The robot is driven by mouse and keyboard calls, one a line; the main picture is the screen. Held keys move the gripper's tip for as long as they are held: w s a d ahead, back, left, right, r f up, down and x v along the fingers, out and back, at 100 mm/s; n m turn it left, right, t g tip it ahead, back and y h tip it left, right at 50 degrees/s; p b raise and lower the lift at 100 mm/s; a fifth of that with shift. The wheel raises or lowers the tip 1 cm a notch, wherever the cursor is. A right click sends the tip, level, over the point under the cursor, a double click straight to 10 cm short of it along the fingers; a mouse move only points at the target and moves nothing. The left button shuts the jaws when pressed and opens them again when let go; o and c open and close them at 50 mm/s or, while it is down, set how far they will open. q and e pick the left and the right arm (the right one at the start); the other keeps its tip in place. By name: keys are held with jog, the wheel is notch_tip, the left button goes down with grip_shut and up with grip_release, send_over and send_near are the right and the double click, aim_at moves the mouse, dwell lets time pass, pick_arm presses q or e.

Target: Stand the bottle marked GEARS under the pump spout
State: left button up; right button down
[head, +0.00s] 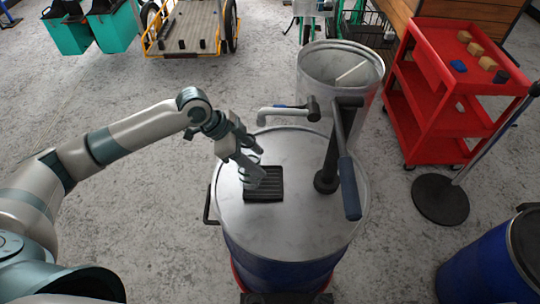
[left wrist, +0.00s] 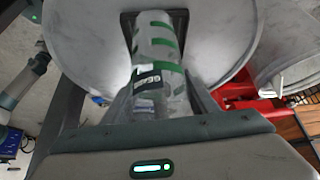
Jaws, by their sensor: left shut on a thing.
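My left gripper (head: 248,172) is shut on a clear bottle with green bands and a dark label with white letters, partly readable as GEARS. The bottle (left wrist: 158,65) lies between the two fingers in the left wrist view. In the head view the bottle (head: 251,178) is small and partly hidden by the gripper, over the left part of a black ribbed tray (head: 268,192) on the drum lid. I cannot tell whether it touches the tray. The pump spout (head: 263,117) points left, with its open end behind the gripper. My right gripper is not in view.
The pump (head: 328,165) with its blue-gripped handle stands on the right of the drum lid (head: 300,215). A grey bin (head: 365,95) is behind the drum. A red cart (head: 440,125) and a round black stand base (head: 440,200) are at the right.

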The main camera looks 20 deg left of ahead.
pick_arm(q)
jog(key=d+p, duration=0.1)
jog(key=w+d, duration=0.1)
jog(key=d+p, duration=0.1)
jog(key=shift+w+d+f+p, duration=0.2)
jog(key=shift+d+f+p, duration=0.1)
dwell(0.3)
jog(key=o, duration=1)
jog(key=shift+f, duration=0.1)
jog(key=shift+o, duration=0.2)
